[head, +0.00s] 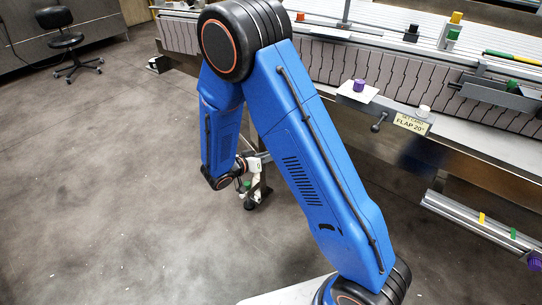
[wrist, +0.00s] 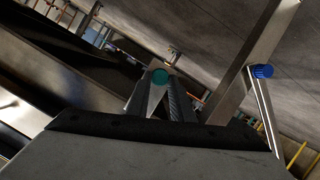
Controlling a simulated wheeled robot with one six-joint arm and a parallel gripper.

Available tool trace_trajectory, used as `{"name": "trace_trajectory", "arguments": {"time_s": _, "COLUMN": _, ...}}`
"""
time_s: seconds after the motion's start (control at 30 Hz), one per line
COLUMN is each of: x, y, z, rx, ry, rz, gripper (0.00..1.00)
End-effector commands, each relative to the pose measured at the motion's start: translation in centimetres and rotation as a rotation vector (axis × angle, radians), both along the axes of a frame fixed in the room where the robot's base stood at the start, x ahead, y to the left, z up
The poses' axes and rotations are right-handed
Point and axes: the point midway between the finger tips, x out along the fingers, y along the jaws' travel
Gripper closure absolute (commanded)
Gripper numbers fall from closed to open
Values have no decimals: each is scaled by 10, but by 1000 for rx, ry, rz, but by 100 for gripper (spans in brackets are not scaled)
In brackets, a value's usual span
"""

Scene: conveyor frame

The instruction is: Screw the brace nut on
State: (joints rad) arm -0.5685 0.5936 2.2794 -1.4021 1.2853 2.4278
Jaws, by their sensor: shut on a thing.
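My gripper (wrist: 158,98) is shut on a teal round nut (wrist: 160,76), which shows between the fingertips in the wrist view. In the head view my gripper (head: 254,192) hangs low, left of the conveyor, with a small green spot of the nut (head: 246,185) beside it. A blue ribbed knob (wrist: 263,71) sits on a metal strut (wrist: 257,45) to the right in the wrist view, apart from the held nut. I cannot tell whether the teal nut touches any stud or bracket. My arm hides part of the conveyor frame in the head view.
The conveyor frame (head: 470,165) runs along the right, with a purple knob (head: 359,86), a white knob (head: 424,111) and a "FLAP 20°" label (head: 411,124). A lower rail (head: 480,225) juts out at right. A stool (head: 66,40) stands far left. The floor at left is clear.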

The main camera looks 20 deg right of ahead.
Motion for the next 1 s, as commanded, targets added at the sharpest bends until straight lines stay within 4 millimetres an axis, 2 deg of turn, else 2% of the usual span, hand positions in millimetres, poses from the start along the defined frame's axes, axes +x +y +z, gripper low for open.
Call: {"name": "trace_trajectory", "arguments": {"time_s": 1.0, "x": 14, "y": -19, "z": 0, "rx": 0, "ry": 0, "rz": 0, "gripper": 100}}
